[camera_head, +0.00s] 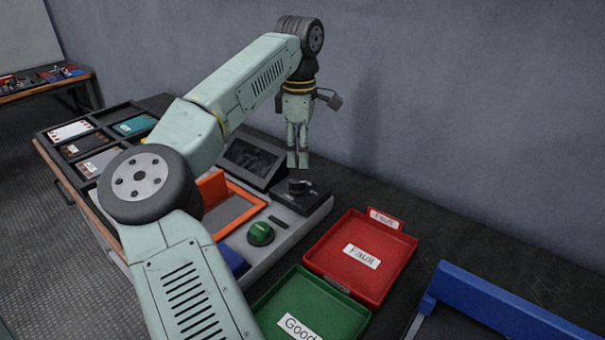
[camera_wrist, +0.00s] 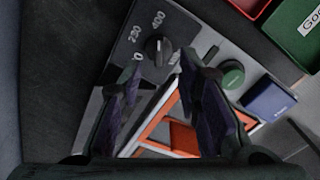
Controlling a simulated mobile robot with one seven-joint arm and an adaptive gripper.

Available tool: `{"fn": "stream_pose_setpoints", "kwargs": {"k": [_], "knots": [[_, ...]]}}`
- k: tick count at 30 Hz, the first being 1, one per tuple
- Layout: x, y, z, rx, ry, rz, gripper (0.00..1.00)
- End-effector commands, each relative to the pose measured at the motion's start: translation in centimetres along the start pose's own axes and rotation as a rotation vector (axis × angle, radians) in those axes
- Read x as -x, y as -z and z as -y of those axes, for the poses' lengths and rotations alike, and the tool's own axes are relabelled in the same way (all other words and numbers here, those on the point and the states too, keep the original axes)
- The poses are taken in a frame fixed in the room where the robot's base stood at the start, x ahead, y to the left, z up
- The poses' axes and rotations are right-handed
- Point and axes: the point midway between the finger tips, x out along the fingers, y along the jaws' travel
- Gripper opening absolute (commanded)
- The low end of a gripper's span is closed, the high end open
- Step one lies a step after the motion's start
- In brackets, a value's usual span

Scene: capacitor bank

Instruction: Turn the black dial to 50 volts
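The black dial (camera_head: 298,187) sits on a dark panel at the back right of the test unit, below my gripper. In the wrist view the dial (camera_wrist: 158,50) lies just beyond the gap between my fingertips, with "0", "230" and "400" printed around its left and upper side. I cannot read a 50 mark, nor tell which mark the dial points to. My gripper (camera_head: 298,160) points down above the dial, apart from it. In the wrist view my gripper (camera_wrist: 160,70) is open, its two fingers apart with nothing held between them.
A green knob (camera_head: 260,233) sits in front of the dial panel, near an orange frame (camera_head: 243,192). A dark screen (camera_head: 252,160) stands left of the dial. A red "Fault" tray (camera_head: 388,268) and a green "Good" tray (camera_head: 330,312) lie to the right. The wall is behind.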

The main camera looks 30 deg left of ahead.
Motion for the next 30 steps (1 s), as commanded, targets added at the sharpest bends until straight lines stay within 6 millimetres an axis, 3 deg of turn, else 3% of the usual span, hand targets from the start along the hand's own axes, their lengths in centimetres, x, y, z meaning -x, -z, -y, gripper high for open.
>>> {"fn": "stream_pose_setpoints", "kwargs": {"k": [6,12,24,30], "knots": [[-4.1,0.0,0.1,-0.001,0.003,0.003,0.31],[-6.6,-0.1,0.0,-0.001,0.001,0.002,0.31],[-7.4,-0.1,0.0,0.000,0.000,0.002,0.30],[-7.4,-0.1,0.0,-0.001,0.000,0.002,0.17]]}}
